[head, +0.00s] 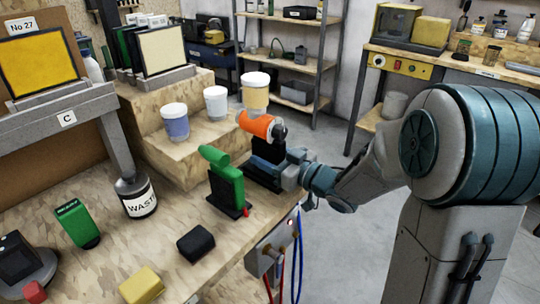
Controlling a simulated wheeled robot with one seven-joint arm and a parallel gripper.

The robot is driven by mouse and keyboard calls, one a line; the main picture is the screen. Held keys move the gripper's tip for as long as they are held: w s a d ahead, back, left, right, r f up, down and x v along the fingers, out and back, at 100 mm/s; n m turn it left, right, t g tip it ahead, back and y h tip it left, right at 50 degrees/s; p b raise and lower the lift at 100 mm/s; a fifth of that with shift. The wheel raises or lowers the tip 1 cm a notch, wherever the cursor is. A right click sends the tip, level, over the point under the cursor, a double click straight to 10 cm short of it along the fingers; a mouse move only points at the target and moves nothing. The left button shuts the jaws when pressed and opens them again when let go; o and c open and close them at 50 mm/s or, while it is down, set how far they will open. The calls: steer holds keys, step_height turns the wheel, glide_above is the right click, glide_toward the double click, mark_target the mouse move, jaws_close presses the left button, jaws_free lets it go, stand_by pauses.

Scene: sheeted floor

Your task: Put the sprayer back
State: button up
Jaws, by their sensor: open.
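An orange sprayer (259,125) with a black handle stands upright at the right edge of the wooden bench. A tan cup with a white lid (255,94) appears to sit on top of it. My gripper (262,172) reaches in from the right, low at the sprayer's black handle, and is open. The fingers and handle are both dark, so I cannot tell whether they touch. The sprayer's lower end is hidden by the gripper. A green tool (227,182), shaped like a sprayer, stands on a black base just left of my gripper.
Lidded cups, blue (175,122) and white (216,103), stand on the wooden step. A waste container (135,196), green box (77,222), black block (195,243) and yellow sponge-like block (141,286) are on the bench. A control box (272,252) with hoses hangs from its front edge.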

steer(key=shift+r, duration=0.25)
steer(key=v, duration=1.2)
steer(key=w+d+f+m+t+h, duration=0.2)
steer(key=w+d+m+h, duration=0.3)
steer(key=h, duration=0.4)
steer(key=s+d+f+m+g+h, duration=0.2)
steer(key=s+d+m+h, duration=0.15)
steer(key=d+h, duration=0.3)
steer(key=s+a+f+m+g, duration=0.1)
steer(key=s+g, duration=0.3)
steer(key=s, duration=0.5)
steer(key=s+a+f+m+g+y, duration=0.1)
steer(key=s+a+g, duration=0.2)
steer(key=s, duration=0.6)
steer(key=shift+s+a+f+g+p, duration=0.2)
steer(key=shift+s+a+g+p, duration=0.15)
steer(key=shift+g, duration=0.75)
steer(key=shift+w, duration=0.1)
step_height(320, 180, up, 16)
steer(key=t+p, duration=0.1)
steer(key=p, duration=1.3)
steer(key=shift+p, duration=0.35)
